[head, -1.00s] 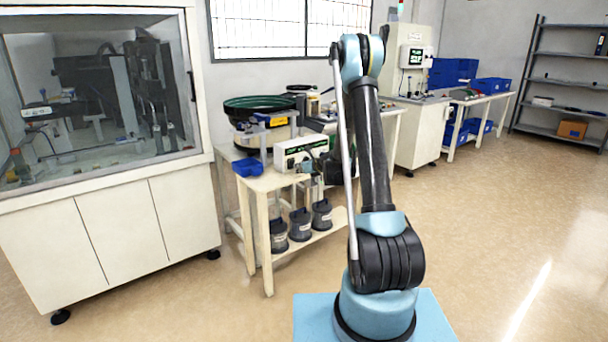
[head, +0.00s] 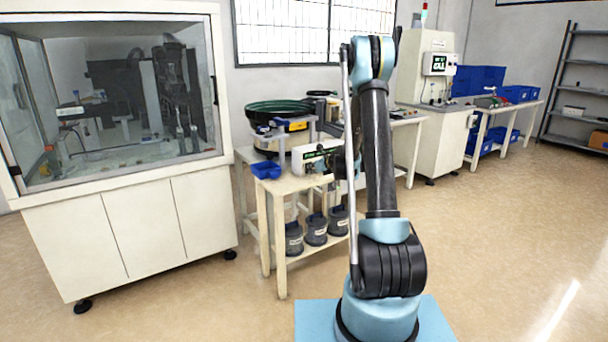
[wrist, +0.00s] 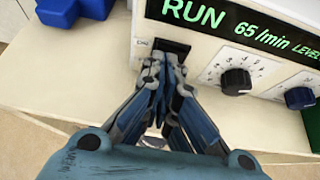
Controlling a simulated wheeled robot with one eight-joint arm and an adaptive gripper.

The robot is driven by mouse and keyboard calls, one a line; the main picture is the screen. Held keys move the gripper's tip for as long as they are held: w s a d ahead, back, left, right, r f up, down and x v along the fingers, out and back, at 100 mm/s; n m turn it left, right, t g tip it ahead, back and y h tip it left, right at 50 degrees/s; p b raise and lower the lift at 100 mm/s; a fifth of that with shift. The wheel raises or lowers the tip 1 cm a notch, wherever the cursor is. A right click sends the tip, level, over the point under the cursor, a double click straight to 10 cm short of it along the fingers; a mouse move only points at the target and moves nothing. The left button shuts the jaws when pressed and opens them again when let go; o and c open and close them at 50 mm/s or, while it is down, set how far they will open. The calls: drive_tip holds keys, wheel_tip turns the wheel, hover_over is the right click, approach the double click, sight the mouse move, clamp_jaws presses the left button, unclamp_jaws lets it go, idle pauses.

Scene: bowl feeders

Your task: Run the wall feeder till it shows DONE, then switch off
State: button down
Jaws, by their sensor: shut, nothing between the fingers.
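The feeder control box (head: 303,166) is white and stands on a small cream table. In the wrist view its green display (wrist: 240,25) reads RUN, 65/min and LEVEL, the last cut off at the edge. A black switch (wrist: 174,47) sits at the left of its panel. A black knob (wrist: 236,81) and a dark blue knob (wrist: 299,98) are to the right. My gripper (wrist: 160,64) is shut and empty, its fingertips at the switch's lower edge; I cannot tell whether they touch. A green-rimmed bowl (head: 281,107) stands behind the box.
A blue bin (head: 265,170) lies at the table's left corner. Several grey canisters (head: 315,228) stand on its lower shelf. A glazed cabinet (head: 120,230) is at left. A white machine (head: 433,110) with its own screen stands behind right. The floor at right is clear.

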drive_tip(key=shift+w+d, duration=0.1)
drive_tip(key=shift+d, duration=0.2)
drive_tip(key=shift+r, duration=0.1)
drive_tip(key=shift+r, duration=0.65)
drive_tip(key=shift+s+d, duration=0.3)
drive_tip(key=shift+s, duration=0.1)
drive_tip(key=r+v, duration=0.1)
drive_tip(key=v, duration=1.1)
drive_tip(key=shift+w+a, duration=0.15)
drive_tip(key=shift+w, duration=0.05)
drive_tip(key=shift+s+r, duration=0.1)
drive_tip(key=shift+r, duration=0.1)
